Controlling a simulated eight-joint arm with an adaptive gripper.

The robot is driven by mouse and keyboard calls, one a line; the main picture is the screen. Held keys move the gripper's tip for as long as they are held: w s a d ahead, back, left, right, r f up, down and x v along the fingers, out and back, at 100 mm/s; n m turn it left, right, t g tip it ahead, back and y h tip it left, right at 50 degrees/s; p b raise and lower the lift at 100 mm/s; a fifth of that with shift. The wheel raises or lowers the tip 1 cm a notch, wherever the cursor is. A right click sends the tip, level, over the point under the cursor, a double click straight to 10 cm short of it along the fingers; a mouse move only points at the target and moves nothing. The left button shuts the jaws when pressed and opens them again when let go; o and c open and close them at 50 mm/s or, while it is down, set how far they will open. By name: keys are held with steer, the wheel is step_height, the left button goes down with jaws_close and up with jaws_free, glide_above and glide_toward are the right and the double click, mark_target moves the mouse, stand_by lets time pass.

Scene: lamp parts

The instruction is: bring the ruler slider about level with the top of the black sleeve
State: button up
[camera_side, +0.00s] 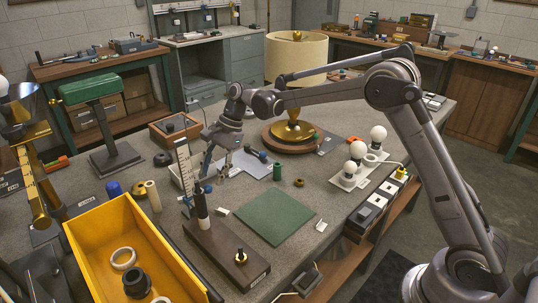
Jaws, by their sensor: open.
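A white upright ruler (184,162) with dark markings stands left of centre on the bench. A small blue piece (186,201) sits low on it and may be the slider; it is too small to be sure. The black sleeve (201,203) stands upright just right of the ruler's foot, on a dark brown block (228,254). My gripper (217,173) is open, with its fingers pointing down, right of the ruler and behind the sleeve. It appears empty and apart from both. Whether the blue piece is level with the sleeve's top is hard to tell.
A yellow bin (95,232) with rings stands at the front left. A green mat (266,216) lies clear right of the block. A gold lamp with a cream shade (296,58) stands behind my gripper. White bulbs (357,150) stand on a holder to the right.

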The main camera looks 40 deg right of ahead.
steer(key=shift+x, duration=2.1)
jaws_close()
